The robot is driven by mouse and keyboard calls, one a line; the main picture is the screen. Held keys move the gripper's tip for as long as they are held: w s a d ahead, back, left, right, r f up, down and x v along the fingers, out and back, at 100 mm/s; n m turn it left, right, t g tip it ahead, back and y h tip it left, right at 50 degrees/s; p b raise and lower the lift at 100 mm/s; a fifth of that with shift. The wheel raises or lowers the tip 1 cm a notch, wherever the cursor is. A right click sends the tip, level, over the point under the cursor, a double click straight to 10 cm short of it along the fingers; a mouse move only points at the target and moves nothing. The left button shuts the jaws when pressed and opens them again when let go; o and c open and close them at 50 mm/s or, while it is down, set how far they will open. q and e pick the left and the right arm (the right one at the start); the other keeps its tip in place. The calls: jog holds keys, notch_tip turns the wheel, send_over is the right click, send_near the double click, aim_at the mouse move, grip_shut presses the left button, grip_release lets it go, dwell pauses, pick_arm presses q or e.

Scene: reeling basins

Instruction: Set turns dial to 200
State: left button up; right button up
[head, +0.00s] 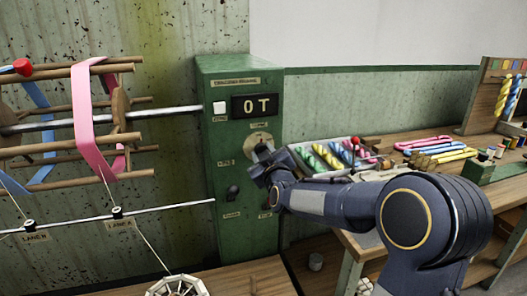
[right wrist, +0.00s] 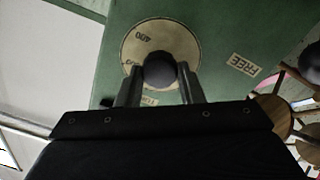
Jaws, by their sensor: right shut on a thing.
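The turns dial is a round cream plate (head: 258,137) with a dark knob, on the front of the green control box (head: 228,72). In the right wrist view the dial plate (right wrist: 133,48) shows the marking 400, and the dark knob (right wrist: 160,69) sits between my fingers. My right gripper (right wrist: 160,90) is shut on the knob. In the head view my right gripper (head: 262,160) covers part of the dial. The display (head: 255,105) above reads "0 T". Where the knob points is hidden. My left gripper is not in view.
A white button (head: 219,108) is left of the display. A second dark knob (head: 233,191) is lower on the box. A reel with a pink ribbon (head: 84,110) stands at left. A bench with a tray of coloured skeins (head: 335,153) is at right.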

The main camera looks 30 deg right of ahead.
jog(key=shift+f+n+p, duration=0.1)
jog(key=shift+n+p, duration=0.2)
jog(key=shift+n, duration=1.2)
jog(key=o, duration=1)
jog(key=v, duration=0.7)
jog(key=shift+s, duration=0.4)
